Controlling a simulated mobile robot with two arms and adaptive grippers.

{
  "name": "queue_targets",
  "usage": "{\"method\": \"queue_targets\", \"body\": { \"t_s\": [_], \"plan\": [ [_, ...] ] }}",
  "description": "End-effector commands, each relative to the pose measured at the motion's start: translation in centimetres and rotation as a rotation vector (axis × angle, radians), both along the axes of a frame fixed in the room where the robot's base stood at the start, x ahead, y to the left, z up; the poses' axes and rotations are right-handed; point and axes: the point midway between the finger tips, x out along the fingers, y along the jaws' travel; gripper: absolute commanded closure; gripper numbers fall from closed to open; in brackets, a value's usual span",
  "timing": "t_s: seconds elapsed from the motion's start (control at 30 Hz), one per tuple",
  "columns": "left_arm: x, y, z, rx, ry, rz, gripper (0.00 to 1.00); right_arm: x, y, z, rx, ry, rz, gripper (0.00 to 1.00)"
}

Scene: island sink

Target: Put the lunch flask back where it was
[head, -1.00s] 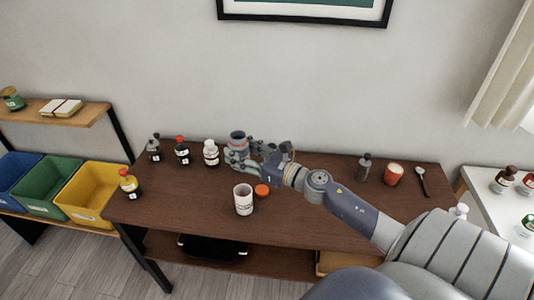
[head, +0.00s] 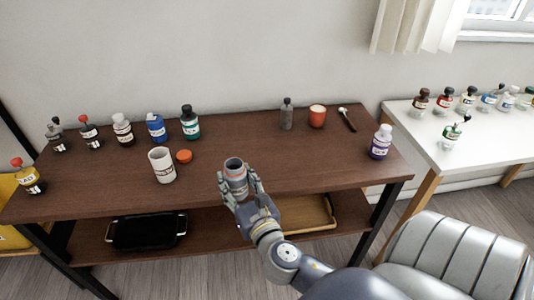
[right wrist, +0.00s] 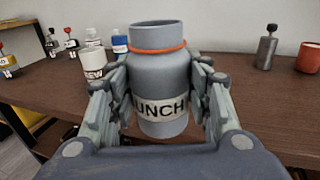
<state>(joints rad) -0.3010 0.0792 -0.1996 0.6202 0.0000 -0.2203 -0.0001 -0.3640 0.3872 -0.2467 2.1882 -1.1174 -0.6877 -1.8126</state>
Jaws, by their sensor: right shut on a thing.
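The lunch flask (head: 236,175) is a grey-blue open-topped container with an orange ring near its neck. Its label reads "UNCH" in the right wrist view (right wrist: 158,85), with the first letter hidden by a finger. My right gripper (head: 240,188) is shut on the flask, with fingers on both sides of its body. It holds the flask upright in front of the dark wooden table (head: 305,165), near the front edge. Whether the flask is clear of the tabletop is hard to tell. My left gripper does not show.
Several bottles line the back left, including a blue one (head: 156,128). A grey bottle (head: 286,114), orange cup (head: 317,116) and spoon (head: 347,119) are back right. A purple-labelled bottle (head: 380,142) stands at the right end.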

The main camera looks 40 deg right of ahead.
Motion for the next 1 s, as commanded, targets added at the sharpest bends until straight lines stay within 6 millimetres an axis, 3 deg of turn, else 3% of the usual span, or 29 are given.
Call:
{"method": "queue_targets", "body": {
  "t_s": [0.17,0.7,0.9,1.0],
  "plan": [
    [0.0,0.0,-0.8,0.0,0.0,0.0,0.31,-0.2,-0.3,-0.7,-0.003,-0.003,-0.036,0.82],
    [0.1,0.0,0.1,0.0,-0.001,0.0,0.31,10.4,-8.0,-1.7,-0.003,-0.004,-0.039,0.82],
    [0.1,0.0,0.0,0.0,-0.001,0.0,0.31,12.2,-9.2,-2.1,-0.002,-0.003,-0.036,0.82],
    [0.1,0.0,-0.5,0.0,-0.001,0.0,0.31,12.3,-9.3,-3.2,-0.001,0.0,-0.037,0.82]
  ]
}}
